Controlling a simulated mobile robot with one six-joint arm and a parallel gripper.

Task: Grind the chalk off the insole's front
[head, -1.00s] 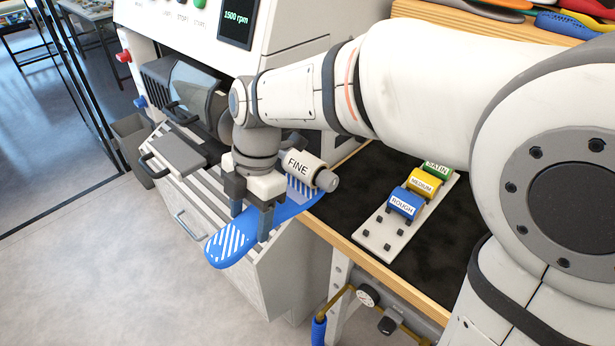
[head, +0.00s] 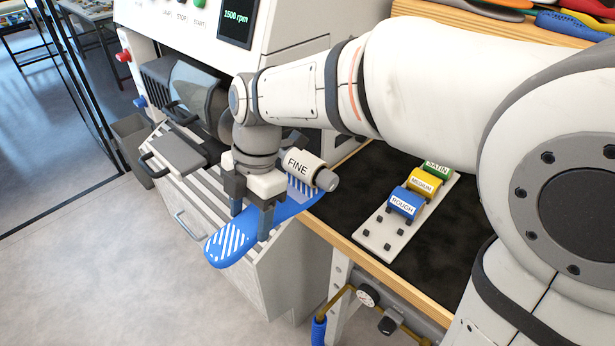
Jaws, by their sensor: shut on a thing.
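My gripper (head: 252,223) is shut on the blue insole (head: 232,250), one finger on each side of it. White chalk stripes show on the insole's rounded end toward the lower left. More white stripes show on its other end, beside the roller marked FINE (head: 303,169). The FINE roller sits close above that far end. I cannot tell whether they touch. The grinding machine (head: 285,35) stands behind, its display reading 1500 rpm. My gripper hides the middle of the insole.
A rack (head: 388,240) on the black bench top (head: 345,205) holds rollers marked ROUGH (head: 404,203), MEDIUM (head: 423,182) and SATIN (head: 437,167). A slatted tray and grey cabinet (head: 265,270) lie under the insole. Open floor (head: 120,270) is at left.

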